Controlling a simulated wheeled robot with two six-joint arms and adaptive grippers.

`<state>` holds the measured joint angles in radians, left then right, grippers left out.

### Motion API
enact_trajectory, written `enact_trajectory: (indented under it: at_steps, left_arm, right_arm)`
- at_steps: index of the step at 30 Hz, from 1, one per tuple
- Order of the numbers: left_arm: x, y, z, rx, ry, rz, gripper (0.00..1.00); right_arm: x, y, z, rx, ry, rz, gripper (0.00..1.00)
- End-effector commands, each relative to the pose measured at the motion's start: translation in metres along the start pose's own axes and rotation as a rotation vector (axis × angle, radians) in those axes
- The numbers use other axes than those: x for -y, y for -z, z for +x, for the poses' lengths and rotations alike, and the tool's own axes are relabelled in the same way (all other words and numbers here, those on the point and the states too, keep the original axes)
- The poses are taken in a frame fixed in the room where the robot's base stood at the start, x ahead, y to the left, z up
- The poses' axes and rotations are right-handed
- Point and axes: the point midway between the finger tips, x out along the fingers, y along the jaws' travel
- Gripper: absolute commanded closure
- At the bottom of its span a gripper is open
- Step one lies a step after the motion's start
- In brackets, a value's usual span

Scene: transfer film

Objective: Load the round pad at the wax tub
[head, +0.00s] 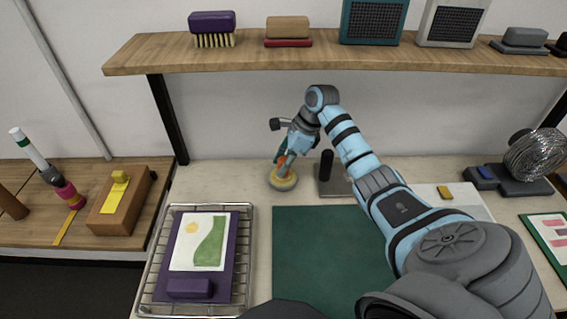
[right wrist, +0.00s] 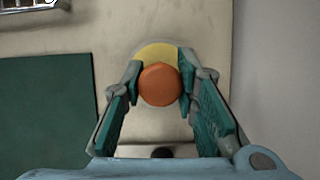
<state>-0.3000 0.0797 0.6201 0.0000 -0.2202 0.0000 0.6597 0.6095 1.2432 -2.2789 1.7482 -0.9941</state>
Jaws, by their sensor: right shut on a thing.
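The wax tub (head: 284,187) is a small round dish at the back of the worktop, left of a dark post. Its yellow wax (right wrist: 157,52) shows beyond the pad in the right wrist view. The round pad has an orange knob (right wrist: 160,85), which also shows in the head view (head: 282,160). My right gripper (right wrist: 159,80) is shut on the knob, one finger on each side, right over the tub. The pad's underside is hidden, so I cannot tell whether it touches the wax. My left gripper is out of view.
A black post on a grey plate (head: 333,188) stands just right of the tub. A green mat (head: 315,245) lies in front. A wire rack (head: 247,285) with a purple board (head: 228,272) and print is at left. A wooden shelf (head: 250,54) hangs above.

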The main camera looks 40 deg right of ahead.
Motion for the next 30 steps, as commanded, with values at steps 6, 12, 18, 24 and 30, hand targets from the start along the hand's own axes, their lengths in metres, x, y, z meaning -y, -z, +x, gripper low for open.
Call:
enact_trajectory:
  at_steps: [6,12,18,24,30]
  left_arm:
    - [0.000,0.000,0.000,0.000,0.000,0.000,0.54]
    - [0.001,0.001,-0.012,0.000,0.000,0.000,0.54]
    - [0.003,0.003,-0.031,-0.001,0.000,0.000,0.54]
    - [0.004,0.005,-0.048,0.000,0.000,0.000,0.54]
    - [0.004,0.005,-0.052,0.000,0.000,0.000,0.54]
  right_arm:
    - [-0.001,0.001,0.001,-0.001,-0.003,0.001,0.95]
    - [0.000,-0.006,-0.014,-0.001,-0.002,0.000,0.95]
    - [0.000,-0.015,-0.038,-0.001,-0.002,0.001,0.95]
    - [0.000,-0.025,-0.060,-0.001,0.000,0.001,0.95]
    - [0.000,-0.028,-0.066,-0.001,0.000,0.000,0.95]
